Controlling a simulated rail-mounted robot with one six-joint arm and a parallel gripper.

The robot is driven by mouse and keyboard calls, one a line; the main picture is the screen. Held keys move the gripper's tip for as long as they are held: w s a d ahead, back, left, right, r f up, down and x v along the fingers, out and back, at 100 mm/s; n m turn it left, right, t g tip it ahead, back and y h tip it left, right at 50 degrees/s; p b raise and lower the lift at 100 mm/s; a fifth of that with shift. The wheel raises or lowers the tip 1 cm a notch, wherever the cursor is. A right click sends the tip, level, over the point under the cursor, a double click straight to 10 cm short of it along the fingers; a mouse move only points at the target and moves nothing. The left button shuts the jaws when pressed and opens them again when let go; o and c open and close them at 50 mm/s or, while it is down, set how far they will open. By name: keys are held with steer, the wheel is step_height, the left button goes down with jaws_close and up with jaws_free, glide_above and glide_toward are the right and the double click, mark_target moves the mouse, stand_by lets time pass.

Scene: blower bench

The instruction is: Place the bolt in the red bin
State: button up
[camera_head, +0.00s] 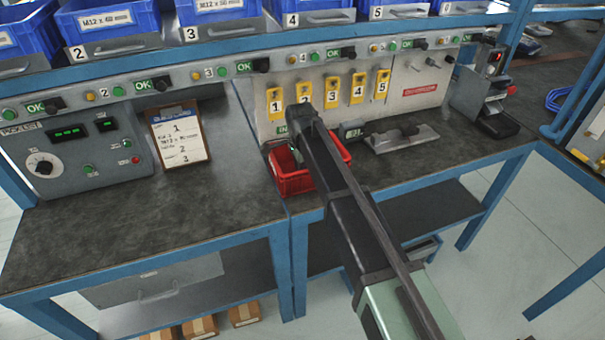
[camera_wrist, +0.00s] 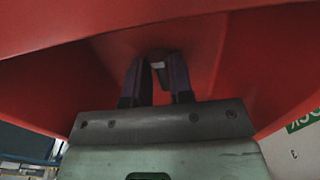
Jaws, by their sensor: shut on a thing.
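The red bin (camera_head: 291,183) stands on the dark bench top, partly hidden behind my arm in the head view. In the wrist view its red walls (camera_wrist: 70,65) surround my gripper (camera_wrist: 158,72). The two dark fingers point into the bin and are shut on the bolt (camera_wrist: 158,66), of which only a small pale end shows between them. In the head view my arm hides the fingers and the bolt. I cannot tell whether the bolt touches the bin.
A clipboard (camera_head: 180,136) and a control box (camera_head: 68,148) stand to the left. A panel with numbered yellow tags (camera_head: 357,88) is behind the bin. A flat grey tool (camera_head: 402,138) lies to the right. Blue bins (camera_head: 222,12) line the shelf above.

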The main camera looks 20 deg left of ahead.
steer(key=shift+f, duration=0.15)
steer(key=o, duration=0.7)
step_height(320, 180, up, 13)
steer(key=p, duration=1.2)
steer(key=shift+s+a+f, duration=0.15)
steer(key=shift+f, duration=0.05)
steer(key=s+d+n, duration=0.2)
steer(key=d, duration=0.8)
steer(key=s+d+n, duration=0.1)
steer(key=s+d, duration=0.1)
steer(key=d, duration=0.8)
steer(key=s+d+n, duration=0.2)
steer(key=s+d, duration=0.2)
steer(key=d, duration=0.3)
steer(key=s+d+n, duration=0.2)
steer(key=s+d, duration=0.3)
steer(key=d, duration=0.2)
steer(key=s+d+n, duration=0.3)
steer(key=s+d, duration=0.2)
steer(key=d, duration=0.2)
steer(key=shift+d, duration=0.25)
